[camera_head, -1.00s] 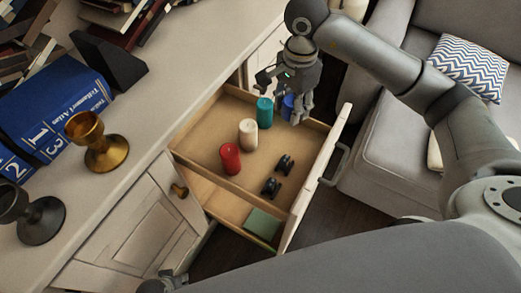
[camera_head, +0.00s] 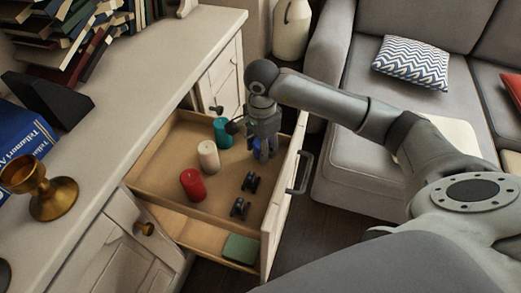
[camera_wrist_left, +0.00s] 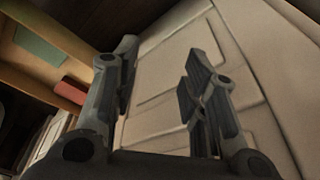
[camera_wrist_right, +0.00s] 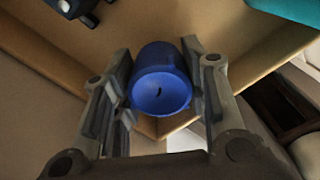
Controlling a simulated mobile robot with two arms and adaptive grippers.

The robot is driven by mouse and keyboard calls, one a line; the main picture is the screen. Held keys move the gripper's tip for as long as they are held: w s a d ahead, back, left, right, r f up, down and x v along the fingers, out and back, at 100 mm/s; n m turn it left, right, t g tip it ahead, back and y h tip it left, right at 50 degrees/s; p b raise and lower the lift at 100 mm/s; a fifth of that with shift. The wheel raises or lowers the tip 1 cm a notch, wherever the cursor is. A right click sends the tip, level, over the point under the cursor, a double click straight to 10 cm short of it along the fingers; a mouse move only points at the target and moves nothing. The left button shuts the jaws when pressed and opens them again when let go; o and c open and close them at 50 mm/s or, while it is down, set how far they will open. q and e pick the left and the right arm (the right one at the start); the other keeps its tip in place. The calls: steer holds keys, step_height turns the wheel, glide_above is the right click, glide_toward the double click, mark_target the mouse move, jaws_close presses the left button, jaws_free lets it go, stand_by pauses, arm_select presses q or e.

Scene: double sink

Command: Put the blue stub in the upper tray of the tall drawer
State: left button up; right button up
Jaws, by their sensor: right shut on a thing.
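The tall drawer (camera_head: 281,212) is pulled out of the white cabinet. Its upper tray (camera_head: 160,176) holds a teal stub (camera_head: 222,131), a cream stub (camera_head: 208,156) and a red stub (camera_head: 192,185). My right gripper (camera_head: 264,150) points down at the tray's far right corner. It is shut on the blue stub (camera_wrist_right: 162,85), which sits between its fingers in the right wrist view. Whether the stub touches the tray floor I cannot tell. My left gripper (camera_wrist_left: 160,90) is open and empty in front of a cabinet door; the head view does not show it.
Two small black objects (camera_head: 245,194) lie in the upper tray near the drawer front. A green item (camera_head: 241,249) lies in the lower tray (camera_head: 190,235). A brass goblet (camera_head: 45,190) and books stand on the countertop. A grey sofa (camera_head: 350,140) is close on the right.

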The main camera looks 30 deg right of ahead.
arm_select(q)
steer(key=shift+w+r, duration=0.1)
steer(key=shift+r, duration=0.3)
arm_select(e)
steer(key=shift+f, duration=0.8)
steer(key=shift+f, duration=0.1)
steer(key=o, duration=0.8)
steer(key=shift+o, duration=1.4)
steer(key=shift+r, duration=0.2)
arm_select(q)
steer(key=f, duration=0.2)
steer(key=s+f+p, duration=0.1)
steer(key=f, duration=0.1)
steer(key=shift+s+f, duration=0.2)
steer(key=shift+f, duration=0.2)
arm_select(e)
step_height(320, 180, up, 12)
steer(key=shift+f, duration=0.1)
